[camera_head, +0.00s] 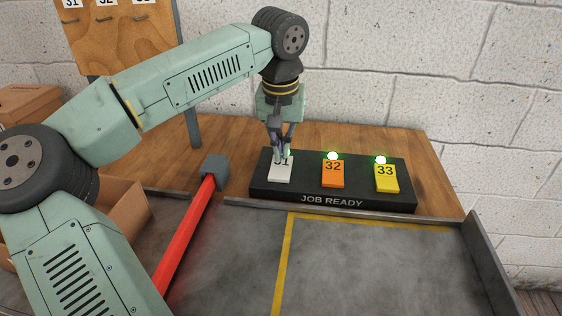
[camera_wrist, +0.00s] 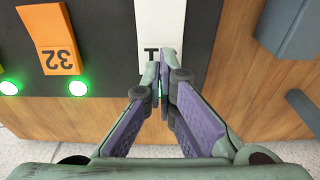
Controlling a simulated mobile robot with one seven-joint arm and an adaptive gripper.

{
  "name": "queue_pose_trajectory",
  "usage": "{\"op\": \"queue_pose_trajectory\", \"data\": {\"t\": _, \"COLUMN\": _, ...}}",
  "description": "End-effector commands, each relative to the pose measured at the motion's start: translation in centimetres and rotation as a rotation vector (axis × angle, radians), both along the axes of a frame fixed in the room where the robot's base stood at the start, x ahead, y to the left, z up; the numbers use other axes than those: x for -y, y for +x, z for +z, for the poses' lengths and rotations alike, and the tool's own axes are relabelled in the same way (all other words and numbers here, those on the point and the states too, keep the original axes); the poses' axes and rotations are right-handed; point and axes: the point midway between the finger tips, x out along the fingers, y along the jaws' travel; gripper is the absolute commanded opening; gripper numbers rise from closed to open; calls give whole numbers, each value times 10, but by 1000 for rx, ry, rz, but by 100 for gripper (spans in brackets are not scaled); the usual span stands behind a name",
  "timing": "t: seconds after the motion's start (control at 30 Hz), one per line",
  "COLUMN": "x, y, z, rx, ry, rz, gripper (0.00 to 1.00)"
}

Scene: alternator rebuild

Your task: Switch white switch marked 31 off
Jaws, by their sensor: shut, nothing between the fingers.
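The white switch (camera_head: 281,173) is the leftmost of three on a black panel (camera_head: 300,193) labelled JOB READY. Its number is mostly hidden behind my gripper (camera_head: 279,157). A green glow shows just behind it, so its lamp looks lit. In the wrist view the white switch (camera_wrist: 160,22) extends up from my fingertips (camera_wrist: 164,65), which are shut and empty. They are over its lamp-side end, covering most of its marking; I cannot tell whether they touch it.
The orange switch 32 (camera_head: 333,174) and yellow switch 33 (camera_head: 386,178) stand to the right, each with a lit green lamp. A red bar (camera_head: 187,236) with a grey block (camera_head: 215,167) lies left of the panel. The yellow-lined grey tray area (camera_head: 370,262) in front is clear.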

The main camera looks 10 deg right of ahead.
Motion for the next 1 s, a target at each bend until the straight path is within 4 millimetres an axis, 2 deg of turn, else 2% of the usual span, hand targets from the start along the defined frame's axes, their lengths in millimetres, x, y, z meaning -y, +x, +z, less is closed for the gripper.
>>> {"op": "queue_pose_trajectory", "data": {"t": 0.03, "x": 0, "y": 0, "z": 9, "rx": 1, "ry": 0, "rz": 0, "gripper": 0}}
{"op": "queue_pose_trajectory", "data": {"t": 0.6, "x": 0, "y": 0, "z": 55, "rx": 1, "ry": -2, "rz": 0, "gripper": 0}}
{"op": "queue_pose_trajectory", "data": {"t": 1.0, "x": 0, "y": 0, "z": 58, "rx": 2, "ry": -1, "rz": 0, "gripper": 0}}
